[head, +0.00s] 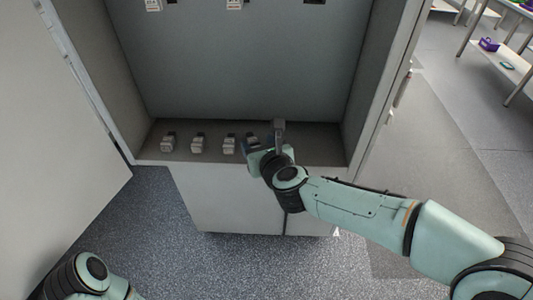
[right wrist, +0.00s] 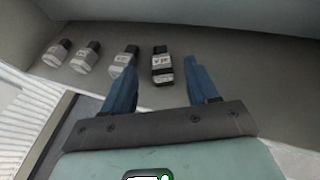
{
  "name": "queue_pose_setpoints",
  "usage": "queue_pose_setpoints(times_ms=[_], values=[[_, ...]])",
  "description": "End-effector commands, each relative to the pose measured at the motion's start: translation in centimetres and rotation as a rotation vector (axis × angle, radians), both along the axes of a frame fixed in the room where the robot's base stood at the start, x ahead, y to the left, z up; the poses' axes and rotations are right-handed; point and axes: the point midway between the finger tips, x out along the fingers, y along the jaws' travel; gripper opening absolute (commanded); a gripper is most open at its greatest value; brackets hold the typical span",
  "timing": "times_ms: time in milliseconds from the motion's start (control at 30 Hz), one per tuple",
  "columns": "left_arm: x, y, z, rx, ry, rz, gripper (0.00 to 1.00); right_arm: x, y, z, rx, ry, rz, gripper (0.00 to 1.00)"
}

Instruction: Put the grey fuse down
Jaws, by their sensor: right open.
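Several grey-and-black fuses stand in a row on the cabinet floor. In the right wrist view, the rightmost fuse (right wrist: 162,67), grey with dark bands, stands upright between the two blue fingertips of my right gripper (right wrist: 161,64), with gaps on both sides. I cannot tell for certain that it is the task's grey fuse. In the head view my right gripper (head: 265,137) is open at the right end of the row and largely hides that fuse. My left gripper is out of view; only part of my left arm shows at the lower left.
Left of the gripper stand three more fuses (head: 168,143) (head: 198,143) (head: 229,144). White-grey parts (head: 234,4) hang on the cabinet's back wall above. The cabinet floor (head: 320,150) is bare to the right, bounded by the right side wall (head: 385,80).

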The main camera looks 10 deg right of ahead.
Motion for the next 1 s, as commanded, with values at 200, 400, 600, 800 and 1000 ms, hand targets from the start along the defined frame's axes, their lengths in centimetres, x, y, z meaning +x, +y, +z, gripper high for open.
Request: queue_pose_setpoints(times_ms=[200,400,600,800,1000], values=[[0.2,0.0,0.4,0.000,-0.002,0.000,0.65,-4.4,-0.5,2.1,0.002,-0.004,0.001,0.59],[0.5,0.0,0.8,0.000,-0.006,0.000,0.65,-6.7,-0.7,2.9,0.001,-0.002,0.001,0.59],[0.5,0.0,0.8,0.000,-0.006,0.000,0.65,-7.3,-0.8,3.0,-0.001,0.000,0.001,0.59],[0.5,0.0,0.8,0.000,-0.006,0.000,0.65,-7.3,-0.8,3.0,-0.001,0.000,0.001,0.59],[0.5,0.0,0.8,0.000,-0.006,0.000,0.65,-7.3,-0.8,3.0,0.000,0.000,0.001,0.59]])
